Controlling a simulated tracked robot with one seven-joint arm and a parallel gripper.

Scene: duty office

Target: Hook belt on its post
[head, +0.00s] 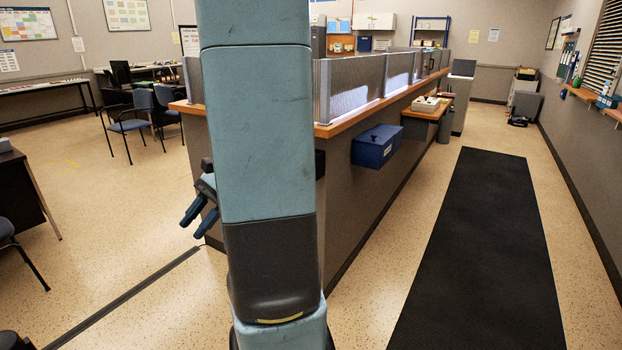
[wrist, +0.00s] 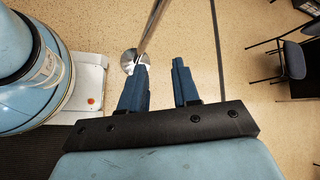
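My gripper (wrist: 158,70) shows in the wrist view with its two blue fingers apart and nothing visible between them. In the head view my gripper (head: 192,228) hangs to the left of my arm, fingers pointing down and left. A slim metal post (wrist: 149,29) with a round, shiny base stands on the floor in the wrist view. It lies just beyond the left fingertip, which overlaps part of the base in the picture. I cannot tell whether they touch. I cannot make out the belt in either view. The post does not show clearly in the head view.
A long counter (head: 345,190) with glass panels stands close behind my arm. A blue box (head: 375,146) is fixed to its side. A black mat (head: 485,250) lies at right. A dark strip (head: 125,299) crosses the floor. Chairs (head: 131,123) stand at left, with open floor before them.

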